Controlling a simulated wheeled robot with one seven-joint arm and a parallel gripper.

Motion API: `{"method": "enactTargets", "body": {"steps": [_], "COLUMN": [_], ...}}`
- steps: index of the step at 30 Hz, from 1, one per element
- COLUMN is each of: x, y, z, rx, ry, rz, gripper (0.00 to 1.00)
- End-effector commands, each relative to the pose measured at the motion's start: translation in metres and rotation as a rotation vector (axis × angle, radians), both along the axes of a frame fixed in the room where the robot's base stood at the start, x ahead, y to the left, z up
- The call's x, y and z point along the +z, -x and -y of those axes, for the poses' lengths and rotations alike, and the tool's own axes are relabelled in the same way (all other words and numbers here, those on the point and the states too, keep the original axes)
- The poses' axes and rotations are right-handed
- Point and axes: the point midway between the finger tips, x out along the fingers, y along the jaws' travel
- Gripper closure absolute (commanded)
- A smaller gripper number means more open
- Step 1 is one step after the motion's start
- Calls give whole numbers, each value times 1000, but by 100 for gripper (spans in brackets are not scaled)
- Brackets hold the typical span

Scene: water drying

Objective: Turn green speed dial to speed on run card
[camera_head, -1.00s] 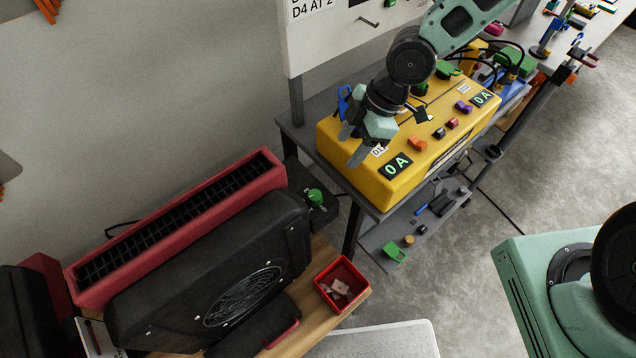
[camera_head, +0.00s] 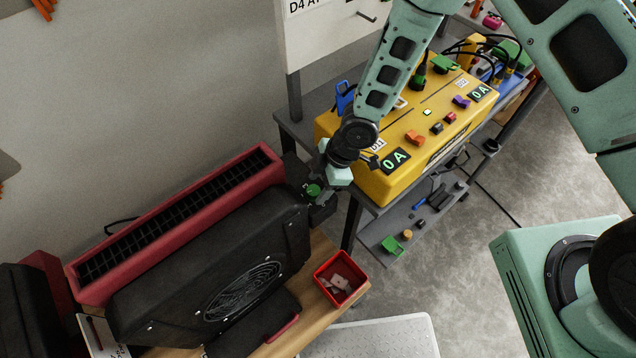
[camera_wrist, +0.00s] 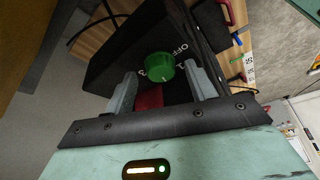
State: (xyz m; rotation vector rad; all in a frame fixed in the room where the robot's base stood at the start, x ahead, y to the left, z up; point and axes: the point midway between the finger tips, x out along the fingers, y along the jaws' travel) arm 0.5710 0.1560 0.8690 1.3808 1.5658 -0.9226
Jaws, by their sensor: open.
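The green speed dial (camera_head: 312,190) sits on a black control box at the right end of the black blower. In the wrist view the dial (camera_wrist: 160,66) shows close up, with white lettering including "OFF" and part of a "3" around it. My gripper (camera_head: 322,194) is at the dial in the head view. In the wrist view my gripper (camera_wrist: 164,84) is open, its grey fingers on either side of the dial's near side. I cannot tell whether a finger touches it. A white card (camera_head: 102,338) at the lower left is mostly hidden; its text is not readable.
The black blower (camera_head: 215,265) and a red grated unit (camera_head: 180,222) stand left of the gripper. A yellow power supply (camera_head: 385,180) with "0 A" displays is close on the right. A red bin (camera_head: 340,278) stands below on the wooden bench.

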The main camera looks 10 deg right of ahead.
Motion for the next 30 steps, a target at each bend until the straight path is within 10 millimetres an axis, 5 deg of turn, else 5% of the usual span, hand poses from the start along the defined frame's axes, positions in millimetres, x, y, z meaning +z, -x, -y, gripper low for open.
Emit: {"method": "enactTargets", "body": {"steps": [12,18,30], "x": [-10,-10,-15], "y": [1,1,3], "z": [-4,-4,-4], "rx": [0,0,-161], "ry": [0,0,2], "rz": [1,0,2], "gripper": [45,89,89]}}
